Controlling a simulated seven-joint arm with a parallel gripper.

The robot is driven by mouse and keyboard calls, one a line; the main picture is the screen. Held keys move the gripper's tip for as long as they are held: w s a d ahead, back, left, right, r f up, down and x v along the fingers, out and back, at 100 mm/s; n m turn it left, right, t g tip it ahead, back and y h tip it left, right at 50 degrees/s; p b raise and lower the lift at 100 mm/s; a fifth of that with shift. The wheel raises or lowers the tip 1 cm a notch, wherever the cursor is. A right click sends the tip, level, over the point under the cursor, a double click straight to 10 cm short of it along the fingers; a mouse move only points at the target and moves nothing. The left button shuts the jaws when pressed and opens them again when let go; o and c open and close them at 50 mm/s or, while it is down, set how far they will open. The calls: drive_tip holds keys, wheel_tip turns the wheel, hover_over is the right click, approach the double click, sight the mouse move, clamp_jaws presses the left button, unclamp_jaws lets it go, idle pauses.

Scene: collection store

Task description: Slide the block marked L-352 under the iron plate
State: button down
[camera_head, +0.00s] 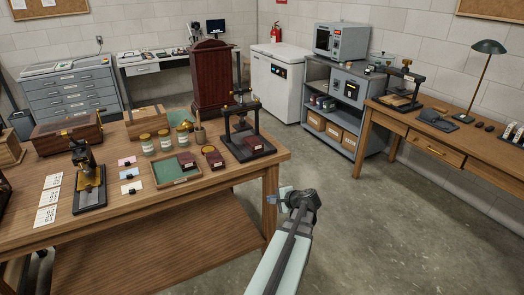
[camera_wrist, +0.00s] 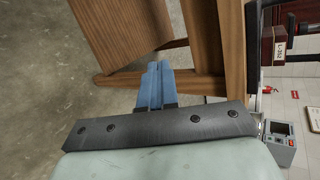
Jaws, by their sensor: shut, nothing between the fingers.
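A dark frame press (camera_head: 243,108) with a raised dark plate stands near the right end of the left wooden table (camera_head: 225,180). A dark red block (camera_head: 257,142) with a pale label lies low at the press; its exact position under the plate is unclear. In the wrist view a dark red block (camera_wrist: 279,20) with a white label that seems to read L-352 shows beyond the table edge; it looks like the same block. My gripper (camera_head: 272,198) is off the table's right end, apart from the block. Its blue fingers (camera_wrist: 157,72) are together and empty.
A green-lined tray (camera_head: 178,172) with a dark red block, another such block, jars and cards (camera_head: 128,174) share the table. A tall red-brown cabinet (camera_head: 212,80) stands behind the press. A second press (camera_head: 402,85) is on the right desk. The floor between is clear.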

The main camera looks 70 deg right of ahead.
drive_tip(key=w+d+r+m+t+h, duration=0.1)
drive_tip(key=d+r+m+t+h, duration=0.15)
drive_tip(key=d+r+m, duration=0.35)
drive_tip(key=m+h, duration=0.4)
drive_tip(key=m, duration=0.8)
approach(259, 146)
drive_tip(key=x, duration=0.6)
drive_tip(key=shift+w+d, duration=0.2)
drive_tip(key=shift+w, duration=0.15)
drive_tip(key=x, duration=0.6)
drive_tip(key=shift+d+r, duration=0.1)
drive_tip(key=shift+r, duration=0.05)
drive_tip(key=v, duration=1.4)
drive_tip(key=c, duration=1.8)
unclamp_jaws()
drive_tip(key=shift+c, duration=0.2)
